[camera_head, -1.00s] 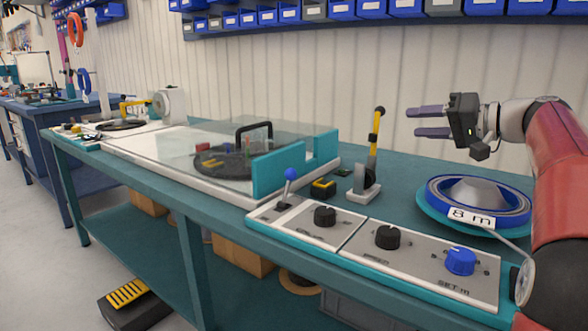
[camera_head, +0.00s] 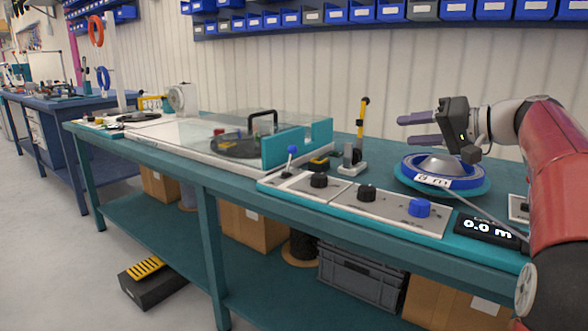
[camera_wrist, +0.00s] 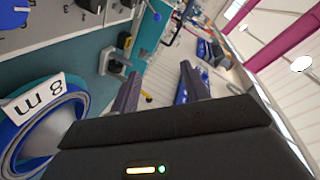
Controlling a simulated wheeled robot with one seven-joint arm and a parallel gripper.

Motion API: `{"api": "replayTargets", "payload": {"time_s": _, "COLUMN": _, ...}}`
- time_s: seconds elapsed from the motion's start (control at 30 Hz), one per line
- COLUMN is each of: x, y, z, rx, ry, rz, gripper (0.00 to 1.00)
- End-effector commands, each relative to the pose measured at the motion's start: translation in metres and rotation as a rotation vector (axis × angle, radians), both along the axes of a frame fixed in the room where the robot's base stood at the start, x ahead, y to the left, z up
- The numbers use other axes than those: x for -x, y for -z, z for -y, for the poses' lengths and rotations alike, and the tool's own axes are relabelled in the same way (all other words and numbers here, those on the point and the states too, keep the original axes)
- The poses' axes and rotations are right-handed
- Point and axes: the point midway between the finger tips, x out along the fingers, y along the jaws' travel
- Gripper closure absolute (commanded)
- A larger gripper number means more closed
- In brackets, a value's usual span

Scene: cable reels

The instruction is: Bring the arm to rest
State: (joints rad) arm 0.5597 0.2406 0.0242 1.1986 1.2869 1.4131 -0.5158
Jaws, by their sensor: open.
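My gripper (camera_head: 418,130) is in the air above the right part of the teal bench (camera_head: 110,134). Its fingers point left and stand apart, with nothing between them. In the wrist view my gripper (camera_wrist: 160,88) also shows two separate fingers and no thing held. A blue cable reel (camera_head: 463,182) lies flat on the bench below my gripper, apart from it. The reel (camera_wrist: 22,150) also shows at the lower left of the wrist view, with a tag reading 8 m.
A control panel (camera_head: 385,212) with knobs and a blue-tipped lever lies along the front edge. A yellow-handled lever (camera_head: 361,120) stands behind it. A clear-covered turntable unit (camera_head: 215,165) fills the middle. A display (camera_head: 488,228) reads 0.0 m. Crates and boxes sit on the lower shelf.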

Motion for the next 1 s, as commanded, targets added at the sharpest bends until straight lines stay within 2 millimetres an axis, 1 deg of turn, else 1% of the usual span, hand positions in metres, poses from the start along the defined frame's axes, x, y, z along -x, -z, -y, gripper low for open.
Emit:
{"api": "replayTargets", "payload": {"time_s": 0.03, "x": 0.005, "y": 0.002, "z": -0.007, "rx": 0.013, "ry": 0.003, "rz": -0.016, "gripper": 0.54}}
{"api": "replayTargets", "payload": {"time_s": 0.17, "x": 0.016, "y": 0.015, "z": -0.025, "rx": 0.050, "ry": 0.016, "rz": -0.076, "gripper": 0.54}}
{"api": "replayTargets", "payload": {"time_s": 0.27, "x": 0.029, "y": 0.029, "z": -0.041, "rx": 0.090, "ry": 0.029, "rz": -0.133, "gripper": 0.54}}
{"api": "replayTargets", "payload": {"time_s": 0.37, "x": 0.047, "y": 0.047, "z": -0.058, "rx": 0.143, "ry": 0.045, "rz": -0.196, "gripper": 0.54}}
{"api": "replayTargets", "payload": {"time_s": 0.47, "x": 0.072, "y": 0.070, "z": -0.076, "rx": 0.214, "ry": 0.066, "rz": -0.265, "gripper": 0.54}}
{"api": "replayTargets", "payload": {"time_s": 0.57, "x": 0.109, "y": 0.101, "z": -0.095, "rx": 0.313, "ry": 0.091, "rz": -0.339, "gripper": 0.54}}
{"api": "replayTargets", "payload": {"time_s": 0.6, "x": 0.128, "y": 0.116, "z": -0.102, "rx": 0.363, "ry": 0.103, "rz": -0.368, "gripper": 0.54}}
{"api": "replayTargets", "payload": {"time_s": 0.67, "x": 0.160, "y": 0.143, "z": -0.110, "rx": 0.450, "ry": 0.124, "rz": -0.409, "gripper": 0.54}}
{"api": "replayTargets", "payload": {"time_s": 0.7, "x": 0.182, "y": 0.162, "z": -0.113, "rx": 0.511, "ry": 0.137, "rz": -0.428, "gripper": 0.54}}
{"api": "replayTargets", "payload": {"time_s": 0.77, "x": 0.214, "y": 0.189, "z": -0.114, "rx": 0.601, "ry": 0.156, "rz": -0.449, "gripper": 0.54}}
{"api": "replayTargets", "payload": {"time_s": 0.8, "x": 0.233, "y": 0.206, "z": -0.113, "rx": 0.659, "ry": 0.167, "rz": -0.454, "gripper": 0.54}}
{"api": "replayTargets", "payload": {"time_s": 0.9, "x": 0.272, "y": 0.243, "z": -0.106, "rx": 0.785, "ry": 0.186, "rz": -0.450, "gripper": 0.54}}
{"api": "replayTargets", "payload": {"time_s": 1.0, "x": 0.297, "y": 0.270, "z": -0.099, "rx": 0.876, "ry": 0.196, "rz": -0.432, "gripper": 0.54}}
